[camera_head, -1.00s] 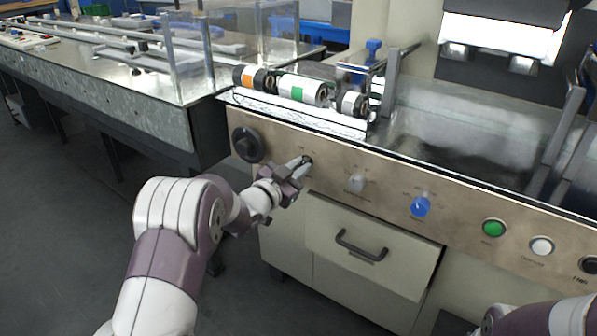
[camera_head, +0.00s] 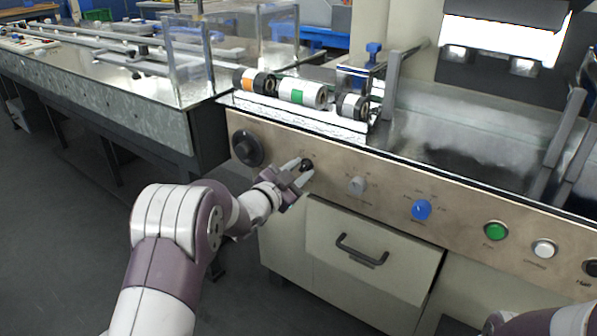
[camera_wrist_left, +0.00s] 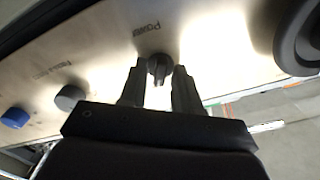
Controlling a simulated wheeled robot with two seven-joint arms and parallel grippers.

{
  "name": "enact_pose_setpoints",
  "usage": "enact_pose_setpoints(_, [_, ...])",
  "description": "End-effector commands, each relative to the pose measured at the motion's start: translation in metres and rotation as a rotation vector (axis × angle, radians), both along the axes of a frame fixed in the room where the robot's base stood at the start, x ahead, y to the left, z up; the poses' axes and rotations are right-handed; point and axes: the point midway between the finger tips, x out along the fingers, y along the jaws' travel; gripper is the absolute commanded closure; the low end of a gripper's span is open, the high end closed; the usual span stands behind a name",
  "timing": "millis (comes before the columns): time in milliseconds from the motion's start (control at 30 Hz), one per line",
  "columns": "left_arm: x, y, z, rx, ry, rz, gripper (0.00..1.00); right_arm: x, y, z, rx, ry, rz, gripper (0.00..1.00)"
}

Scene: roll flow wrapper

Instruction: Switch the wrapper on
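The wrapper's metal front panel (camera_head: 385,187) crosses the head view. Its dark power knob (camera_head: 306,165) sits toward the panel's left. In the left wrist view the knob (camera_wrist_left: 160,67) is under the label "Power". My left gripper (camera_head: 299,170) is at the panel. It is open, with one fingertip on each side of the knob. In the left wrist view, small gaps show between the gripper's fingers (camera_wrist_left: 160,80) and the knob. Only a piece of my right arm shows at the bottom right; its gripper is out of view.
A large black round switch (camera_head: 247,147) is left of the knob. A grey knob (camera_head: 356,186), a blue knob (camera_head: 421,210), a green button (camera_head: 495,231) and a white button (camera_head: 543,248) lie to the right. A drawer with a dark handle (camera_head: 361,250) is below.

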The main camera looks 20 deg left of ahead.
Motion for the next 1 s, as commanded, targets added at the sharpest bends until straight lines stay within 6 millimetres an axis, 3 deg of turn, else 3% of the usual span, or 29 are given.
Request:
enact_pose_setpoints(367, [-0.006,0.003,0.002,-0.001,0.000,0.001,0.61,0.000,0.000,0.004,0.000,0.000,0.000,0.57])
enact_pose_setpoints(800, [-0.105,0.039,0.003,-0.001,0.002,0.003,0.61,0.000,0.000,0.036,0.000,0.000,0.000,0.57])
enact_pose_setpoints(1000, [-0.119,0.044,0.001,-0.001,0.000,0.001,0.61,0.000,0.000,0.038,0.000,0.000,0.000,0.57])
